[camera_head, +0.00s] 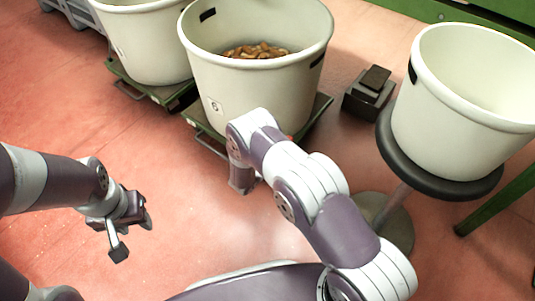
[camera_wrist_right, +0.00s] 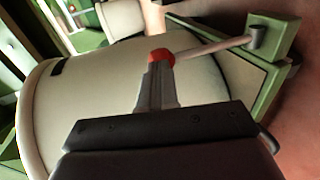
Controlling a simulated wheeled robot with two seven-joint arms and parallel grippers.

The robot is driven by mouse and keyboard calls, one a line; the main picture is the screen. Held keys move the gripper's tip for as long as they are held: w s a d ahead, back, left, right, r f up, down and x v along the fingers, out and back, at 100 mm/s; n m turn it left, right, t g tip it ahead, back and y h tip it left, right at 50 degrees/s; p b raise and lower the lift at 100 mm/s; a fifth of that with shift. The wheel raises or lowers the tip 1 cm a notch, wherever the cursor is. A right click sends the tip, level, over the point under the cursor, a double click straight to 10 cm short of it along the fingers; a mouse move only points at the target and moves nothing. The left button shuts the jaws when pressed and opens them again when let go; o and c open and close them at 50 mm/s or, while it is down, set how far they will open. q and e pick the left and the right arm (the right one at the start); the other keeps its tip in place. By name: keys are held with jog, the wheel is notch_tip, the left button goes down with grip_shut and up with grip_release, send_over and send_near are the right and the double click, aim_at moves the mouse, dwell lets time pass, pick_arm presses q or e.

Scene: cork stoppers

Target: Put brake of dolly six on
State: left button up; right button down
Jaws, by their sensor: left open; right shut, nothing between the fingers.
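Dolly six is a green dolly (camera_head: 203,132) under a cream tub (camera_head: 255,95) with a label (camera_head: 214,106) reading 6. In the right wrist view, a lever with a red knob (camera_wrist_right: 160,56) runs to a green bracket (camera_wrist_right: 272,38) on the dolly. My right gripper (camera_wrist_right: 156,75) is shut and empty, its fingertips at the knob; I cannot tell whether they touch it. In the head view my right arm hides its fingers and most of the lever. My left gripper (camera_head: 133,236) is open and empty over the floor at left.
Another cream tub (camera_head: 145,45) stands on a green dolly (camera_head: 150,92) at upper left. A third tub (camera_head: 465,105) sits on a round dark stool (camera_head: 440,185) at right. A black pedal-like box (camera_head: 368,95) lies between. The red floor at lower left is clear.

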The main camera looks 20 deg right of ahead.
jog(key=shift+w+d+r+g+y+p, duration=0.2)
jog(key=shift+w+d+g+y+p, duration=0.25)
jog(key=shift+d, duration=0.2)
jog(key=shift+w+d+r+g+y+p, duration=0.15)
jog(key=shift+w+d+g+y+p, duration=0.2)
jog(key=shift+w+d+y+p, duration=0.2)
jog(key=shift+w+d, duration=0.15)
jog(key=shift+d, duration=0.15)
jog(key=shift+x, duration=0.75)
pick_arm(q)
notch_tip(320, 180, up, 4)
jog(key=shift+s+f, duration=0.15)
pick_arm(e)
jog(key=shift+w+d+r, duration=0.15)
jog(key=shift+d, duration=0.05)
pick_arm(q)
jog(key=shift+a, duration=0.1)
pick_arm(e)
jog(key=shift+w+d+r, duration=0.1)
